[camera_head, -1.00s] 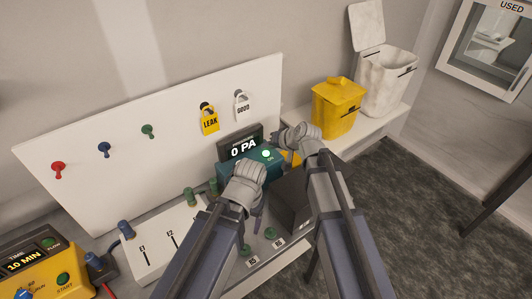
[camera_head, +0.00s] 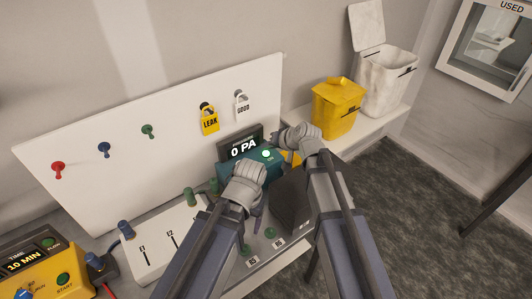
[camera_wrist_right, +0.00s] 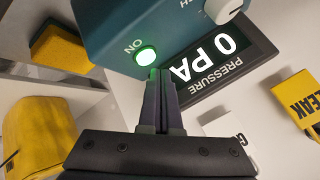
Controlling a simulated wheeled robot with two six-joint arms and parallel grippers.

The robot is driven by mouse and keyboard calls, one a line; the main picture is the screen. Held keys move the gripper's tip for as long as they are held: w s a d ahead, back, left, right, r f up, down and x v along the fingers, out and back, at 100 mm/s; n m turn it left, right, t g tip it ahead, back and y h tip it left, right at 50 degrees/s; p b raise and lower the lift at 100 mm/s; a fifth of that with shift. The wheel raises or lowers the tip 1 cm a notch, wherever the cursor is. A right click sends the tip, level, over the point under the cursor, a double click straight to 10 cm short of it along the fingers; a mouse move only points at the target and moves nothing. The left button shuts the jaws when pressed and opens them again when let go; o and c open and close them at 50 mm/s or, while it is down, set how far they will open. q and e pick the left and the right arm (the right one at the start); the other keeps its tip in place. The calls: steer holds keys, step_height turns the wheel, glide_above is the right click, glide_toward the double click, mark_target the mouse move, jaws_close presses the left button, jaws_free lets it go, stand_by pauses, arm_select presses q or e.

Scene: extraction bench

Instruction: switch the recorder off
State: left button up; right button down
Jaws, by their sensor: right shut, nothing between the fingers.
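A teal box (camera_head: 250,170) stands below the pressure display, which reads 0 PA (camera_head: 244,148). I take the teal box to be the recorder. Its round green ON button (camera_head: 267,153) is lit; in the right wrist view the same button (camera_wrist_right: 146,56) glows beside a white knob (camera_wrist_right: 223,8). My right gripper (camera_wrist_right: 158,72) is shut and empty, its tips right at the button's edge. I cannot tell whether they touch it. My left wrist (camera_head: 245,178) hangs in front of the teal box, and its fingers are not clear.
A dark boxy shape (camera_head: 292,200) sits between my arms. A yellow bin (camera_head: 337,108) and a white bin (camera_head: 385,85) stand at the right. A yellow timer unit (camera_head: 40,268) and a white valve panel (camera_head: 150,250) lie left.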

arm_select(q)
steer(key=shift+f, duration=0.1)
arm_select(e)
steer(key=shift+f, duration=0.1)
arm_select(q)
steer(key=shift+f+b, duration=0.35)
steer(key=shift+b, duration=0.1)
arm_select(e)
steer(key=shift+f, duration=0.3)
arm_select(q)
steer(key=shift+f+b, duration=0.4)
arm_select(e)
steer(key=shift+f, duration=0.4)
arm_select(q)
steer(key=shift+r, duration=0.2)
arm_select(e)
steer(key=shift+r, duration=0.15)
arm_select(q)
steer(key=shift+r+p, duration=0.7)
steer(key=shift+p, duration=0.15)
arm_select(e)
steer(key=shift+r, duration=0.7)
arm_select(q)
step_height(320, 180, up, 5)
steer(key=p, duration=0.5)
arm_select(e)
step_height(320, 180, up, 5)
